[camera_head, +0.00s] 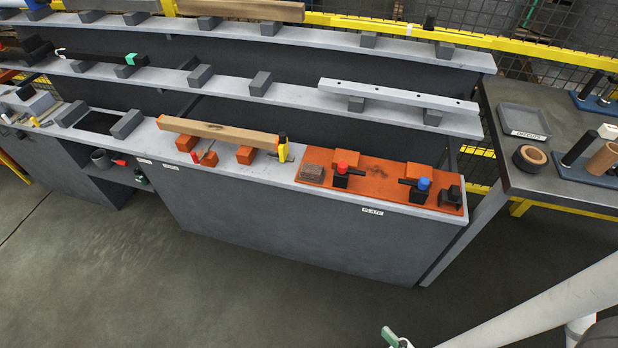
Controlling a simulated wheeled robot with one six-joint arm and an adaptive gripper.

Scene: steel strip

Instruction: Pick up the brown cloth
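A small flat brown-grey item (312,173), which looks like a folded brown cloth, lies at the left end of the orange plate (380,163) on the front bench. It is too small in the picture to be sure of its material. Nothing covers it.
On the orange plate stand a red-topped clamp (342,173), a blue-topped clamp (420,190) and a black block (452,196). A wooden bar (215,133) rests on orange blocks to the left. A grey table (495,165) stands right. The floor in front is clear.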

